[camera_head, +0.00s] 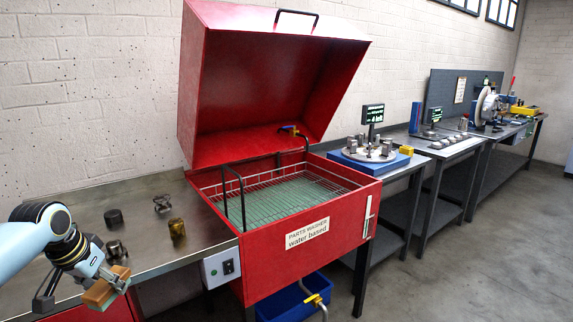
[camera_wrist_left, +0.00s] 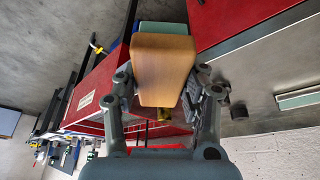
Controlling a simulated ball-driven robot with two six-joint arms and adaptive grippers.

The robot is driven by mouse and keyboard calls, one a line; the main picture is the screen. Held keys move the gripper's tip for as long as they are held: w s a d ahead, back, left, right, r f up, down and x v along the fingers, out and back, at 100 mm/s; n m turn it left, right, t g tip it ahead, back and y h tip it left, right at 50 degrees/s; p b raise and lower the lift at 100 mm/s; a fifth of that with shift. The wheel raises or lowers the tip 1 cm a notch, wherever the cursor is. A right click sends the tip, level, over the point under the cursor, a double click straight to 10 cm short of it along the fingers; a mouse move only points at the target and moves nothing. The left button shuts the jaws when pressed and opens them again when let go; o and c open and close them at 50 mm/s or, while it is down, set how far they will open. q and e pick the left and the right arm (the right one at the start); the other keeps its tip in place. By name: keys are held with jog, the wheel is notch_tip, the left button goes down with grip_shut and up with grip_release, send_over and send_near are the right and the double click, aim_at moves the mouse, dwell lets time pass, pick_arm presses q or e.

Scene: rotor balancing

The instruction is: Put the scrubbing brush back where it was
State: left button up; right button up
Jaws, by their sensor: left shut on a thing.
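The scrubbing brush (camera_head: 105,288) has a wooden block body and is in my left gripper (camera_head: 92,286), near the front edge of the metal bench at the lower left. In the left wrist view the brush's wooden block (camera_wrist_left: 162,72) sits between the two fingers of the left gripper (camera_wrist_left: 163,100), with a green part at its far end. The fingers are shut on it. The brush appears held up, but its exact height over the bench edge cannot be told. My right gripper is in neither view.
The metal bench (camera_head: 80,210) holds several small metal parts, including a dark cylinder (camera_head: 114,218) and a brassy part (camera_head: 177,229). The red parts washer (camera_head: 330,235) stands open with a wire basket (camera_head: 275,200) inside. A blue bin (camera_head: 290,300) is below it. More benches run right.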

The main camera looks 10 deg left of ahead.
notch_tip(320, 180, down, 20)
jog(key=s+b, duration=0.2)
jog(key=b, duration=1.7)
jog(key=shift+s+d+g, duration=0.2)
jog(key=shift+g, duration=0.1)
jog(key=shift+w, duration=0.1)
